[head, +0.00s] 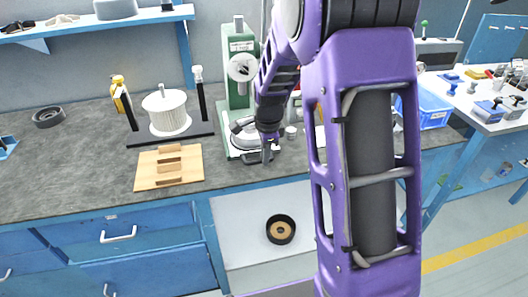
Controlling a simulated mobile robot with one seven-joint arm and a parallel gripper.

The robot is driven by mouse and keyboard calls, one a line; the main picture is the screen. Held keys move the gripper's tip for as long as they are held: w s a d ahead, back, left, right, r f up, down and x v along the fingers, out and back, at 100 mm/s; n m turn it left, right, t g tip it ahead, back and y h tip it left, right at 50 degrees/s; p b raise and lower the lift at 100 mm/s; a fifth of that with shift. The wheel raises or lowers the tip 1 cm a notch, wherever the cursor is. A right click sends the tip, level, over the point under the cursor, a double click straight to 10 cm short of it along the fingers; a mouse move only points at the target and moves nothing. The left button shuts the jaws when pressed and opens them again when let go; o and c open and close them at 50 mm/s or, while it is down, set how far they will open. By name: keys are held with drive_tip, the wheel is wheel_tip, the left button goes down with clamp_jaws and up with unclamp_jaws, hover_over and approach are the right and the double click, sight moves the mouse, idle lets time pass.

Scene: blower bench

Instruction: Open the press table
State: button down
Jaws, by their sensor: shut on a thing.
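The green press (238,85) stands on the grey bench, with a round dial-like part on its front. Its press table (243,139) is the pale, round part low at its front, above the green base. My gripper (270,152) is at the right front edge of the press table, pointing down. It is shut on a part of the press table there. The part between the fingers is too small to make out, and my purple arm hides the area to the right of the press.
A wooden block with slots (168,168) lies left of the press. Behind it a white ribbed cylinder (167,112) stands between two black posts on a dark base. A blue bin (433,110) is at the right.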

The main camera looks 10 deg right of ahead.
drive_tip(key=c, duration=0.9)
unclamp_jaws()
drive_tip(key=s+r+p, duration=0.1)
drive_tip(key=r, duration=0.4)
drive_tip(key=s+r+p, duration=0.1)
drive_tip(key=r, duration=0.5)
drive_tip(key=s+r+p, duration=0.1)
drive_tip(key=r, duration=0.5)
drive_tip(key=shift+s, duration=0.2)
drive_tip(key=shift+w+r, duration=0.1)
